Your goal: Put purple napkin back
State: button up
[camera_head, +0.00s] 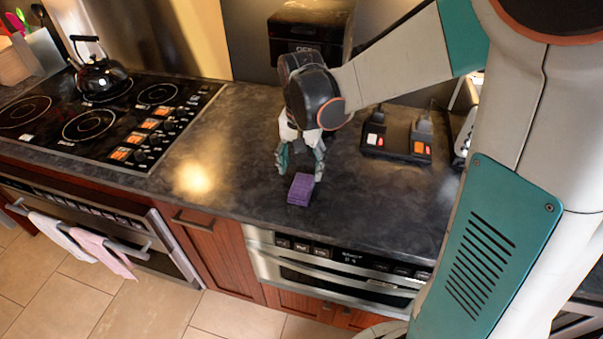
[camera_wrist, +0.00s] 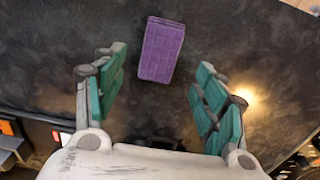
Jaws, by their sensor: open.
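The purple napkin (camera_head: 301,189) is a small folded block lying on the dark countertop, near its front edge above the microwave drawer. My gripper (camera_head: 301,165) hangs over the counter just behind the napkin, fingers pointing down. In the wrist view, the napkin (camera_wrist: 162,50) lies beyond the fingertips, a little above the middle between them. The open fingers (camera_wrist: 160,75) stand wide apart on either side with nothing between them. I cannot tell the exact height of the fingertips above the counter.
The microwave drawer (camera_head: 335,272) is built in below the counter and looks shut. A cooktop (camera_head: 115,115) with a black kettle (camera_head: 98,72) is at left. A black box (camera_head: 310,28) and a device with two dark units (camera_head: 397,137) stand behind. Counter around the napkin is clear.

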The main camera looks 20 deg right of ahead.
aim_at(302, 185)
jog(key=s+r+n+t+p, duration=0.1)
jog(key=s+r+n+t, duration=0.6)
jog(key=s+r, duration=0.4)
jog(key=shift+s+r, duration=0.35)
jog(key=shift+s, duration=1.65)
jog(key=shift+d, duration=0.1)
